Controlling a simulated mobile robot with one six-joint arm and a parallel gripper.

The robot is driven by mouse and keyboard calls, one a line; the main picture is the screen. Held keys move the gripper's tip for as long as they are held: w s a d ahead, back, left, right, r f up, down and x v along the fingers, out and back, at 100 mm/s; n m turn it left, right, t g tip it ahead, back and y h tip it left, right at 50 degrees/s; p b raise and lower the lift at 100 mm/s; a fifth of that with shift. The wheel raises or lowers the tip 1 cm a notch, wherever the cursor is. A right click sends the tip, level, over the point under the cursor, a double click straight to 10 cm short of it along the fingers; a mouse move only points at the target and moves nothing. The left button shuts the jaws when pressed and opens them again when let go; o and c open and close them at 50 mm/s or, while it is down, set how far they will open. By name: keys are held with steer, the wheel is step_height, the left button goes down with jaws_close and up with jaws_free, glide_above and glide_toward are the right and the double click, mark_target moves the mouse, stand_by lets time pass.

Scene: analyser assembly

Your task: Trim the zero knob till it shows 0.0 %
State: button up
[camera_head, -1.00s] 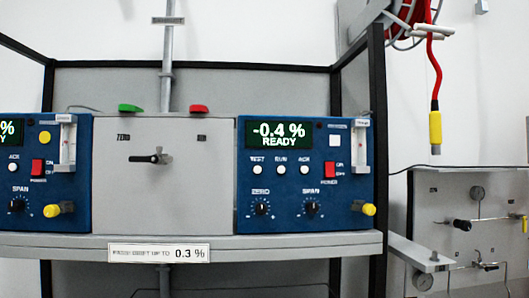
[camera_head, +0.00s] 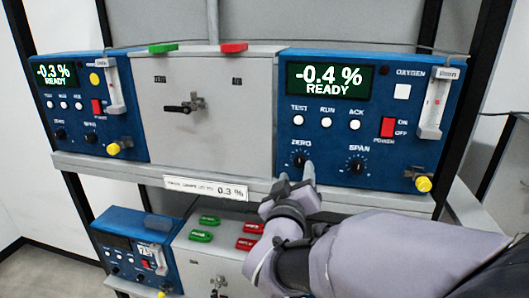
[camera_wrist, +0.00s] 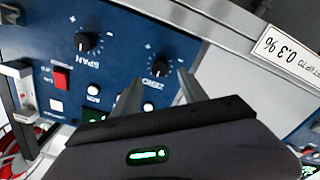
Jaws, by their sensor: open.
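The right blue analyser (camera_head: 405,85) has a display (camera_head: 328,80) reading "-0.4 % READY". Its black ZERO knob (camera_head: 299,160) sits low on the panel, left of the SPAN knob (camera_head: 357,163). My gripper (camera_head: 297,174) is open, its fingertips just below and around the ZERO knob in the head view. In the wrist view the ZERO knob (camera_wrist: 159,69) shows upside down between the tips of my open gripper (camera_wrist: 160,82). I cannot tell whether the fingers touch it.
A second blue analyser (camera_head: 85,105) on the left reads "-0.3 % READY". A grey panel (camera_head: 215,130) stands between them, above a label (camera_head: 205,188) reading 0.3 %. The yellow knob (camera_head: 423,184) and red power switch (camera_head: 388,127) lie right of ZERO. Another unit (camera_head: 135,245) stands below.

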mark_target(299, 162)
steer(key=x, duration=0.5)
steer(key=shift+w+p, duration=0.1)
steer(key=shift+p, duration=0.2)
jaws_close()
